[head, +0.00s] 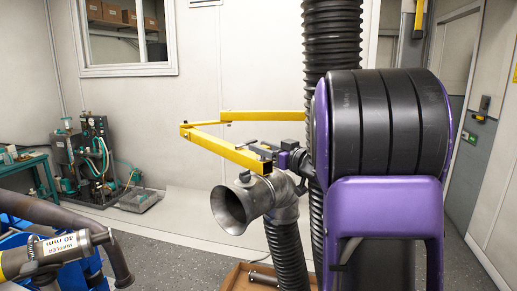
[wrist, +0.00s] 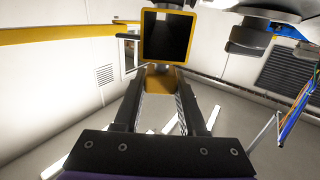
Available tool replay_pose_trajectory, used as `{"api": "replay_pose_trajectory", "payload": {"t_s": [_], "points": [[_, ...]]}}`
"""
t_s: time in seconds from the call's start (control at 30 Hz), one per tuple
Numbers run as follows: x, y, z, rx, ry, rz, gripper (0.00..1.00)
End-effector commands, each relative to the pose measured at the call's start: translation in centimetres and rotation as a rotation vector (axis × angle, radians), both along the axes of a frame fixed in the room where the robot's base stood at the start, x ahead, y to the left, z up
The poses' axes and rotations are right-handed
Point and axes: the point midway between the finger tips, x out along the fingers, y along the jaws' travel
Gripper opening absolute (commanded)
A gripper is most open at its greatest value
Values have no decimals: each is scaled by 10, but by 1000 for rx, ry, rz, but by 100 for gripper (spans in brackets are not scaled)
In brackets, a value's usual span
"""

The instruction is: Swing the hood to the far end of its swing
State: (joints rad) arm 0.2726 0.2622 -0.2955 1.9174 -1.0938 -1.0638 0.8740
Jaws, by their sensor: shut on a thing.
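The hood (head: 232,208) is a grey metal funnel with its wide mouth facing left and toward me in the head view. It hangs at the near end of a yellow jointed boom (head: 222,144), with a black ribbed hose (head: 287,255) running down from it. My gripper (head: 268,150) is at this boom end, just above the hood. In the wrist view, my gripper (wrist: 161,80) has its two dark fingers closed on a yellow part below the boom's open square end (wrist: 167,36). The exact contact is partly hidden.
A thick black vertical hose (head: 331,40) stands behind my arm. A pipe with a labelled muffler (head: 58,245) is at lower left. A pump rig (head: 90,155) and teal bench (head: 28,175) stand by the left wall. A wooden crate (head: 232,276) is on the floor below.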

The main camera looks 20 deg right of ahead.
Motion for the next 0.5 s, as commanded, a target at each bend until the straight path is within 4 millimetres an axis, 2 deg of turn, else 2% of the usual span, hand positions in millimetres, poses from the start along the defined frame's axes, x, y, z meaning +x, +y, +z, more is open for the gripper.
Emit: {"api": "replay_pose_trajectory", "payload": {"t_s": [0.5], "points": [[6,-22,2,1,-4,40,0]]}}
